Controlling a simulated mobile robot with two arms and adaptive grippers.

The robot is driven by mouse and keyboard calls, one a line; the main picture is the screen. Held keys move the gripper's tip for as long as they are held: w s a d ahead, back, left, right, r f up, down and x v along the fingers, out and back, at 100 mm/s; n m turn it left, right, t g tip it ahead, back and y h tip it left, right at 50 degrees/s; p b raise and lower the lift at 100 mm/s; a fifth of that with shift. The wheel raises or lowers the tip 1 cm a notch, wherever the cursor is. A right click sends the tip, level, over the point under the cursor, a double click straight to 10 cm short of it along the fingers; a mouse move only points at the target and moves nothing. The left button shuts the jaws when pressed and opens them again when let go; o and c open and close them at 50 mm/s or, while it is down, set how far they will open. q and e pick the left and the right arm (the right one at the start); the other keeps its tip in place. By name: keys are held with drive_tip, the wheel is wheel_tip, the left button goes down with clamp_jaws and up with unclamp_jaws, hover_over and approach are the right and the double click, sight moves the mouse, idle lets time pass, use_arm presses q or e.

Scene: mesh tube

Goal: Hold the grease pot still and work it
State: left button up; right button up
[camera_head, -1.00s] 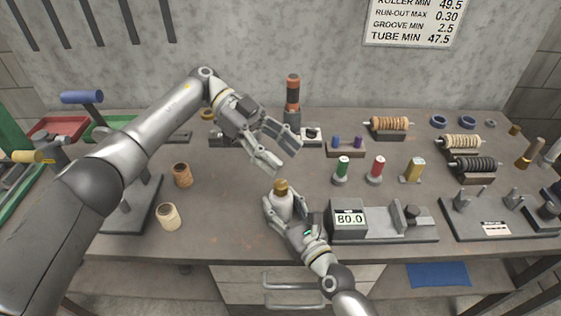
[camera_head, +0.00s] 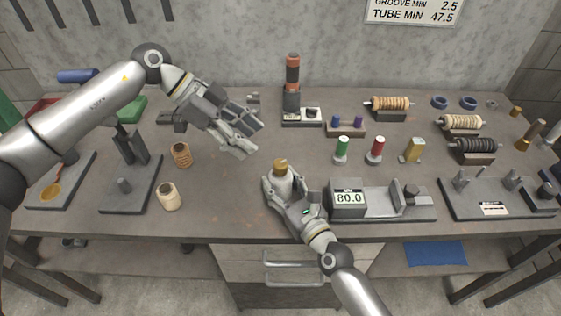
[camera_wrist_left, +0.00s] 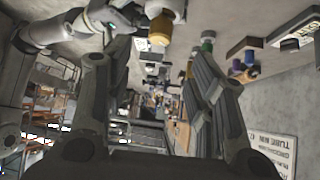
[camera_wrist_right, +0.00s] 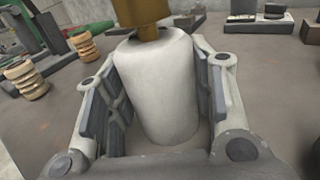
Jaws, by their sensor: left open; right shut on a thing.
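The grease pot (camera_head: 283,182) is a white cylinder with a brass-coloured top, standing upright near the front middle of the bench. My right gripper (camera_head: 281,188) is shut on its body; in the right wrist view the pot (camera_wrist_right: 158,85) fills the space between the two pads, with the brass top (camera_wrist_right: 141,14) above them. My left gripper (camera_head: 247,140) is open and empty, up and to the left of the pot, apart from it. In the left wrist view its fingers (camera_wrist_left: 157,85) are spread, and the pot's brass top (camera_wrist_left: 160,30) shows beyond them near the upper edge.
A gauge reading 80.0 (camera_head: 348,197) stands close right of the pot. Two small ribbed tubes (camera_head: 181,155) and (camera_head: 169,196) stand to the left. Green, red and yellow pieces (camera_head: 376,150) stand behind right.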

sight(280, 162)
use_arm(q)
drive_tip(key=x, duration=1.1)
drive_tip(key=shift+a, duration=0.1)
drive_tip(key=shift+c, duration=0.4)
drive_tip(key=c, duration=1)
